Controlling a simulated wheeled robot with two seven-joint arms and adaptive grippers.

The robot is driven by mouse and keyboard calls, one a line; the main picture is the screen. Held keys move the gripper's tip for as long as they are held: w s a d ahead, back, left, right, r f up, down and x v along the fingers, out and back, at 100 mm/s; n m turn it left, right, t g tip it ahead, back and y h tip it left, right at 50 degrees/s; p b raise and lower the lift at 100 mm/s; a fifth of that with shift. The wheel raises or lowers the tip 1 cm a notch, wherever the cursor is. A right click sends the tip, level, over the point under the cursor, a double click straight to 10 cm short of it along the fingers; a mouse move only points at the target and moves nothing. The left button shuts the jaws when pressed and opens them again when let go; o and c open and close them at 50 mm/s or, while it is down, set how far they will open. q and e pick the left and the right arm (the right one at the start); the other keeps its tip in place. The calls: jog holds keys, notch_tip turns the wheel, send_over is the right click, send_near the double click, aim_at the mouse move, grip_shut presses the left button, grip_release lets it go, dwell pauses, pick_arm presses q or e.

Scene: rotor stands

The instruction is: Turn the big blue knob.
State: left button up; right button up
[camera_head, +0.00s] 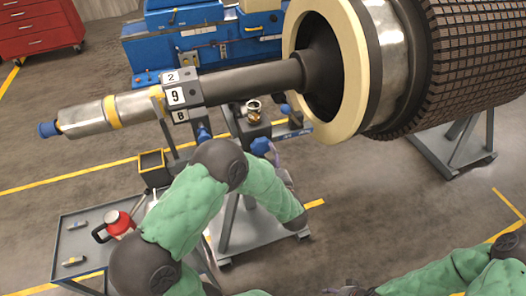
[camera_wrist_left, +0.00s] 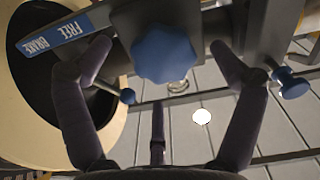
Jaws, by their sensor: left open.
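The big blue knob (camera_wrist_left: 163,52) is a lobed knob on a dark grey block, at the upper middle of the left wrist view. It also shows in the head view (camera_head: 260,146), partly beside my left gripper. My left gripper (camera_wrist_left: 160,50) is open, with one finger on each side of the knob and a third finger below it. A gap shows between each finger and the knob. In the head view the left gripper (camera_head: 279,155) is mostly hidden by my green-sleeved arm. My right arm crosses the bottom right; its gripper is barely visible at the bottom edge.
A blue label reading FREE and BRAKE (camera_wrist_left: 55,35) and smaller blue knobs (camera_wrist_left: 292,85) flank the big knob. A large rotor (camera_head: 470,50) and its shaft (camera_head: 240,80) extend above.

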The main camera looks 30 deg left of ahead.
pick_arm(q)
jog(key=v, duration=0.7)
jog(key=shift+s+d, duration=0.25)
jog(key=shift+w, duration=0.1)
